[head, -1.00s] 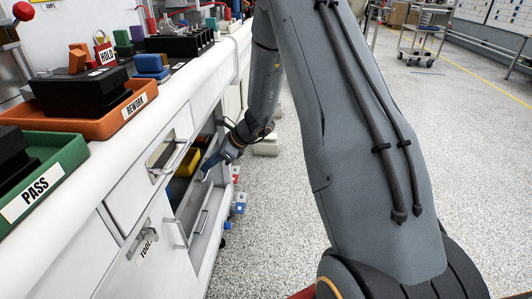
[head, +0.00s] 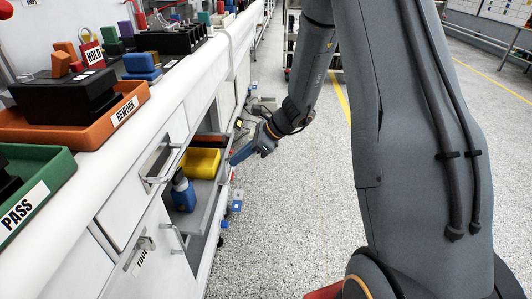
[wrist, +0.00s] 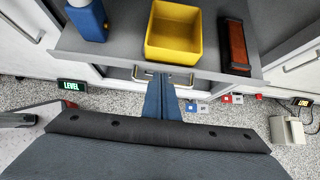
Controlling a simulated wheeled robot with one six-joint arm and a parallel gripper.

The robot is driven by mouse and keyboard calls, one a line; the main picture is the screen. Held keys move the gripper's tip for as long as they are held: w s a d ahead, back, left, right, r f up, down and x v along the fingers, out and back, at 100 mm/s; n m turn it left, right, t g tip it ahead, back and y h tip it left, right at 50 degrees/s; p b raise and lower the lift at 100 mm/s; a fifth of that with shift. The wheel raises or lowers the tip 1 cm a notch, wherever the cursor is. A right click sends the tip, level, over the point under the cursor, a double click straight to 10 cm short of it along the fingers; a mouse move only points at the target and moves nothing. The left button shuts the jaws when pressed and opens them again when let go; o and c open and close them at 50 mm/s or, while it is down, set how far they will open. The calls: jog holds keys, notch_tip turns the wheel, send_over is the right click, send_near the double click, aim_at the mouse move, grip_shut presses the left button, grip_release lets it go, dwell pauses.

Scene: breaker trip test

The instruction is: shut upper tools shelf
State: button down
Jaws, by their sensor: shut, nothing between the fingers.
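The tools shelf is a grey pull-out tray (head: 212,205) standing out from the white bench cabinet. It holds a yellow bin (head: 203,162) and a blue bottle (head: 183,192). The wrist view shows the tray's floor (wrist: 125,38), the yellow bin, the bottle at left and a red-brown block (wrist: 236,45) at right. A metal handle (wrist: 142,75) sits at the tray's front edge. My gripper (head: 234,161) is shut and empty at that front edge. In the wrist view its blue fingers (wrist: 161,78) overlap the handle; I cannot tell whether they touch it.
Above the tray, the bench top carries an orange REWORK tray (head: 125,118) and a green PASS tray (head: 50,190). A white front with a handle (head: 160,165) is near the tray. Small blue blocks (head: 237,206) lie beside it. The floor at right is clear.

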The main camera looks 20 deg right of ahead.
jog(key=s+d+r+n+g+h+p, duration=0.35)
jog(key=s+r+n, duration=0.45)
jog(key=s+r, duration=0.45)
jog(key=m+t+y+b, duration=0.7)
jog(key=m+y+b, duration=0.1)
jog(key=y+b, duration=0.45)
send_near(228, 148)
jog(key=shift+h, duration=0.4)
jog(key=b+x, duration=0.1)
jog(key=x, duration=0.1)
jog(key=b+x, duration=0.1)
jog(key=x, duration=0.1)
jog(key=b+x, duration=0.1)
jog(key=x, duration=0.1)
jog(key=shift+a+r, duration=0.25)
